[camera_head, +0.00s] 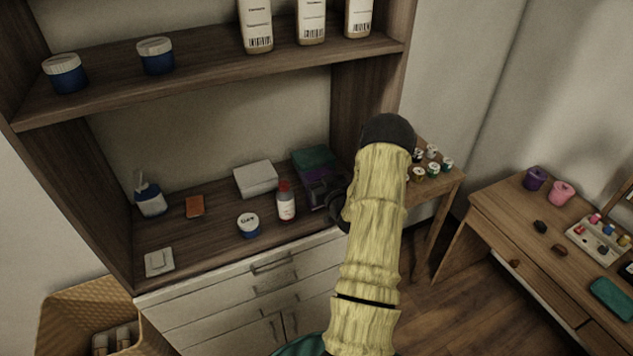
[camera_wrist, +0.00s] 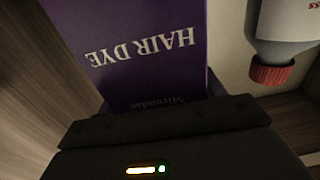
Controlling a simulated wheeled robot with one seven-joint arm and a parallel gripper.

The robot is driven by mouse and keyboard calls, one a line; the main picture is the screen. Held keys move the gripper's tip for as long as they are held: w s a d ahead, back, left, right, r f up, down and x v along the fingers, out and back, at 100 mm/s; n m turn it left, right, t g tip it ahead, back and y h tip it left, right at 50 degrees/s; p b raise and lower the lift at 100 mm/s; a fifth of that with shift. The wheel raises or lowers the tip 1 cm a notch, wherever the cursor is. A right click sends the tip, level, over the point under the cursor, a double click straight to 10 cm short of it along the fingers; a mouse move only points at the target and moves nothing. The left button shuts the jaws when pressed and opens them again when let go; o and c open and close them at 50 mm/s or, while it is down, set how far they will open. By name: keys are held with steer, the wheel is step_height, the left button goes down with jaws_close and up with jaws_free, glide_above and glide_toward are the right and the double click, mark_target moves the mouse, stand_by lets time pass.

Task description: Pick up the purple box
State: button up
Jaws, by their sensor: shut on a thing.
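The purple box (camera_wrist: 140,45), marked "HAIR DYE", fills the upper middle of the wrist view. My gripper (camera_wrist: 165,110) is shut on the box, and its dark body hides the box's near end. In the head view my gripper (camera_head: 337,205) is at the right end of the cabinet counter, beside the dark purple box (camera_head: 318,182). My arm partly covers this spot, and the fingertips are hard to make out. I cannot tell whether the box touches the counter.
A red-capped bottle (camera_head: 286,203) stands close to the left of the box. A green item (camera_head: 313,157) lies behind it. A white box (camera_head: 256,178) and blue jar (camera_head: 248,225) are farther left. The shelf side wall (camera_head: 355,110) is close on the right.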

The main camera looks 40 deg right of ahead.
step_height(320, 180, up, 8)
steer(key=shift+f+b, duration=0.2)
steer(key=shift+b, duration=0.7)
steer(key=shift+w, duration=0.1)
